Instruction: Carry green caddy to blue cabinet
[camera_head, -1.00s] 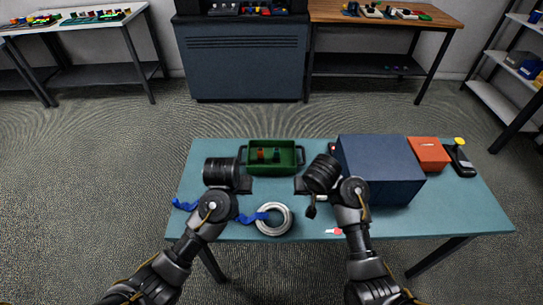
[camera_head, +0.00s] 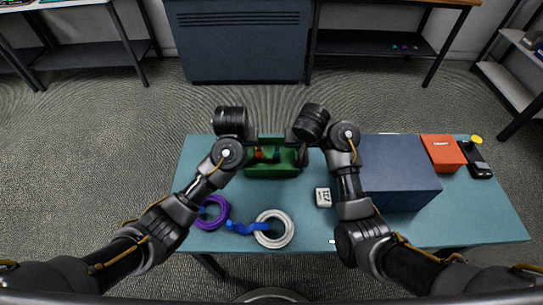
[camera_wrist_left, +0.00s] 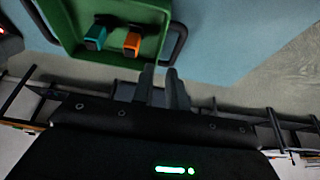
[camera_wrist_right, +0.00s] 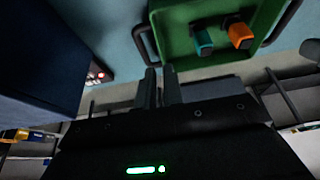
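The green caddy (camera_head: 265,171) stands near the back edge of the teal table, between my grippers. A teal item (camera_wrist_left: 96,36) and an orange item (camera_wrist_left: 132,42) lie in it. My left gripper (camera_head: 246,143) is by its left handle, which shows in the left wrist view (camera_wrist_left: 181,36) just beyond the fingertips. My right gripper (camera_head: 293,137) is by its right handle, seen in the right wrist view (camera_wrist_right: 139,42). Both finger pairs show a narrow gap with nothing visible between. The blue cabinet (camera_head: 240,45) stands across the floor, its top out of view.
A large dark blue box (camera_head: 400,180) and an orange box (camera_head: 443,153) are on the right of the table. A purple coil (camera_head: 221,206), a silver coil (camera_head: 287,229), a blue cable (camera_head: 240,228) and a small white box (camera_head: 323,197) lie in front. Open floor (camera_head: 150,120) lies beyond the table.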

